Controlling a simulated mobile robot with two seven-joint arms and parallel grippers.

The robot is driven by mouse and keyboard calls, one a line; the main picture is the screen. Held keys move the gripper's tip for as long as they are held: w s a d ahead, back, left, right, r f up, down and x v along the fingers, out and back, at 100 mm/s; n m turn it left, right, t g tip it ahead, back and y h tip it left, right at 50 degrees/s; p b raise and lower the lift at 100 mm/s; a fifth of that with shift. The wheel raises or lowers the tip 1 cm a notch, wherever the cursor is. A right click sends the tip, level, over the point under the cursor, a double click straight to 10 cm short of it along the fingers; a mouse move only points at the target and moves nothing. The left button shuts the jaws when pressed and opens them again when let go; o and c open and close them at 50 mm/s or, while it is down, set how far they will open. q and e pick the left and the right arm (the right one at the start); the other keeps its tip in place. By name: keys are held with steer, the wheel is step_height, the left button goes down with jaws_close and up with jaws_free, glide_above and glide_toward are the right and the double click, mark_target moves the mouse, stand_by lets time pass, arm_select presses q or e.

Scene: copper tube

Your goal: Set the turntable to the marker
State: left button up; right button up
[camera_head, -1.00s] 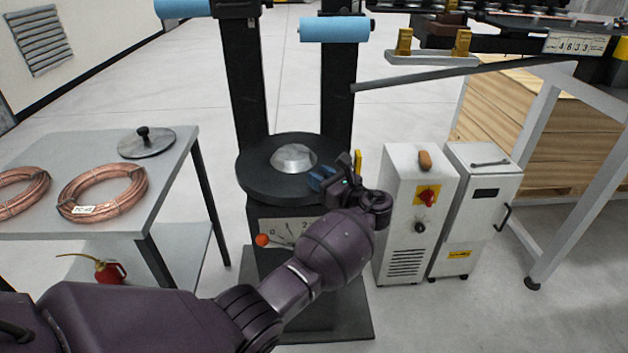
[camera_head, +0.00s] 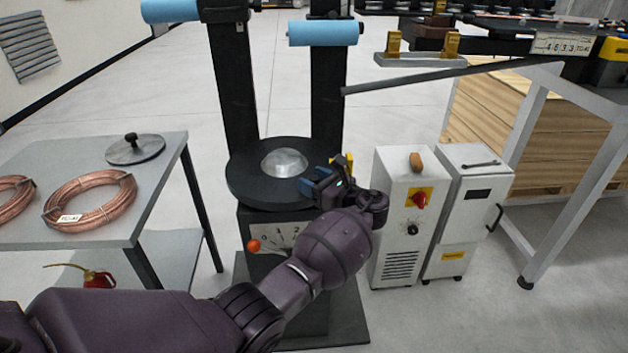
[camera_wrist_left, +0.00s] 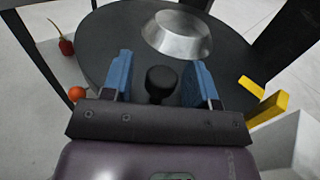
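The turntable (camera_head: 243,186) is a round black disc with a silver dome (camera_head: 284,163) at its centre, on a dark stand. A yellow marker (camera_head: 341,163) stands by its right rim, partly behind my left gripper; it also shows at the right of the wrist view (camera_wrist_left: 266,107). My left gripper (camera_head: 310,185) is at the disc's front right edge. In the wrist view a black knob (camera_wrist_left: 161,80) on the disc stands between its two blue fingers, with a gap visible on each side. The gripper is open. My right gripper is not in view.
A grey table (camera_head: 40,225) with copper coils (camera_head: 90,202) and a lidded disc (camera_head: 135,148) stands left. A dial plate (camera_head: 280,237) and orange ball (camera_head: 254,245) are below the turntable. White cabinets (camera_head: 403,215) stand close on the right. Blue rollers (camera_head: 323,33) hang above.

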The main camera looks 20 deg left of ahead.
arm_select(q)
steer(key=shift+d+r, duration=0.1)
steer(key=shift+s+d, duration=0.15)
steer(key=shift+d, duration=0.4)
steer(key=p+v, duration=0.1)
steer(key=v, duration=0.8)
steer(key=shift+d, duration=0.3)
steer(key=shift+s, duration=0.15)
